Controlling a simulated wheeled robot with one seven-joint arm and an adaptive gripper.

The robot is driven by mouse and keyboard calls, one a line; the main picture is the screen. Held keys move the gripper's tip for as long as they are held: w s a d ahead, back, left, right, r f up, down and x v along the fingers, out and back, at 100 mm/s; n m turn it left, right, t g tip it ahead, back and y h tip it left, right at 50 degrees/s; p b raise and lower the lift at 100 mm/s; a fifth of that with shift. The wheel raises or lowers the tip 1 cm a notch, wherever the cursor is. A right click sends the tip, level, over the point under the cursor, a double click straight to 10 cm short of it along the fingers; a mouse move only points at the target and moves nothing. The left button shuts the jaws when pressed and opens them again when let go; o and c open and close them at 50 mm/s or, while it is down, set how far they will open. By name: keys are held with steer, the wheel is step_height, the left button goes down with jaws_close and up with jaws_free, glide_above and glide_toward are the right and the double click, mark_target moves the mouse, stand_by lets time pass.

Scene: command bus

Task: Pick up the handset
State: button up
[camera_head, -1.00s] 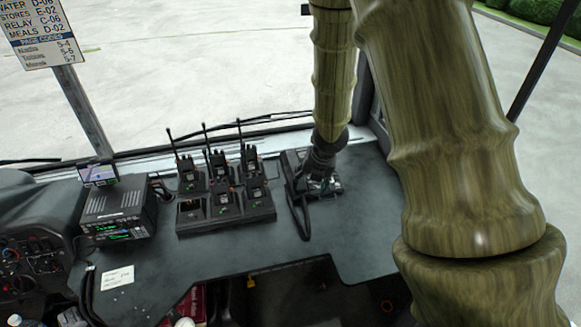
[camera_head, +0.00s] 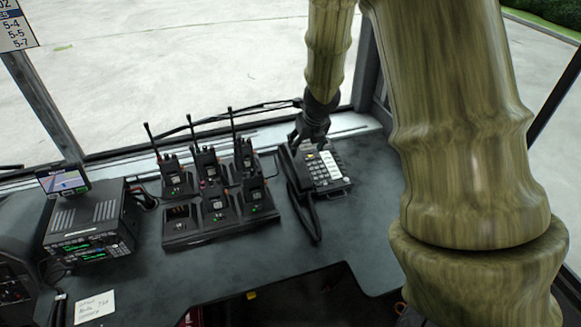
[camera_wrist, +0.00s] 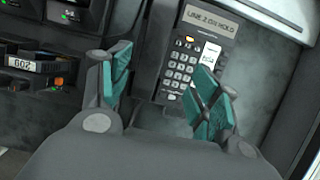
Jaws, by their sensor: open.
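The black handset (camera_head: 298,185) lies along the left side of a dark desk phone (camera_head: 335,183) with a keypad, on the dashboard; its coiled cord hangs toward the front edge. My gripper (camera_head: 311,142) is over the far end of the phone, near the handset's far end. In the wrist view my gripper (camera_wrist: 163,92) is open, teal pads apart, with nothing seen between them. The phone (camera_wrist: 205,62) shows beyond the pads, with its keypad and lit display.
A charging rack (camera_head: 222,234) with several handheld radios, antennas upright, stands left of the phone. A radio unit (camera_head: 90,226) with a small screen (camera_head: 64,182) is farther left. A paper note (camera_head: 95,307) lies in front. Bare dashboard lies in front of the phone.

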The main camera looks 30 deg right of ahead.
mark_target(297, 160)
steer(key=x, duration=0.2)
steer(key=b+x, duration=0.1)
steer(key=x, duration=0.1)
steer(key=b+x, duration=0.1)
steer(key=x, duration=0.1)
steer(key=shift+w+a+f, duration=0.15)
steer(key=shift+w+a, duration=0.05)
steer(key=shift+w, duration=0.1)
steer(key=shift+w+a+f+b, duration=0.1)
steer(key=shift+f+b, duration=0.25)
steer(key=shift+f, duration=0.15)
steer(key=x, duration=0.3)
steer(key=shift+w+a+f, duration=0.15)
steer(key=shift+w+f, duration=0.15)
steer(key=shift+f, duration=0.2)
steer(key=shift+f+b, duration=0.2)
steer(key=shift+b, duration=0.1)
steer(key=c, duration=1.2)
